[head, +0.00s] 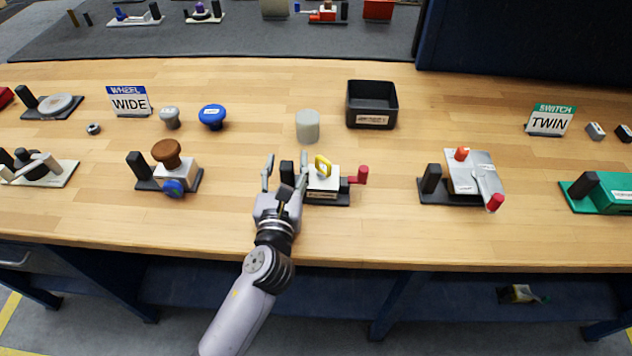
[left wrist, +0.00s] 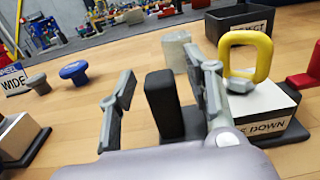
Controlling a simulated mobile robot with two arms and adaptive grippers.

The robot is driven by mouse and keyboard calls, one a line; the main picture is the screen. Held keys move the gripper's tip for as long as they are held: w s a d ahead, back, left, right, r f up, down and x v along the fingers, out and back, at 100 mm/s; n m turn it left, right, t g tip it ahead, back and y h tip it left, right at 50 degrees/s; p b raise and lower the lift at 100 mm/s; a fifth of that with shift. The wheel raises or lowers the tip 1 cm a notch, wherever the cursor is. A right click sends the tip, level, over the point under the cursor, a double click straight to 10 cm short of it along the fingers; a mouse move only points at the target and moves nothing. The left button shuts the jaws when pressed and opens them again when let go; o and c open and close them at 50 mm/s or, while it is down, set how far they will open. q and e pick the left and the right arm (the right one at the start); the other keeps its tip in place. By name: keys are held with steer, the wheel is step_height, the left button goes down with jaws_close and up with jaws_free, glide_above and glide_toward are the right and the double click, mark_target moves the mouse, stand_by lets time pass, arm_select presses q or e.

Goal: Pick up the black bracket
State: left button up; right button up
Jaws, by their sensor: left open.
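A black upright post (head: 287,172) stands at the left end of a device with a white block (head: 323,180), a yellow loop and a red-ended lever on a black base (head: 336,201). It is the likeliest black bracket, though the views do not label it. My left gripper (head: 285,174) is open at this post, with one finger on each side in the head view. In the left wrist view, the black post (left wrist: 164,104) shows between the open fingers of the left gripper (left wrist: 166,88), and I cannot tell whether either touches it. My right gripper is not in view.
A pale cylinder (head: 307,126) and a black open bin (head: 371,104) stand behind the device. The yellow loop (left wrist: 246,55) rises close to the right finger. A brown-knobbed device (head: 167,155) is at left, a grey-plated one (head: 474,172) at right.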

arm_select(q)
jaws_close()
stand_by(0.5)
steer(key=shift+r, duration=0.1)
stand_by(0.3)
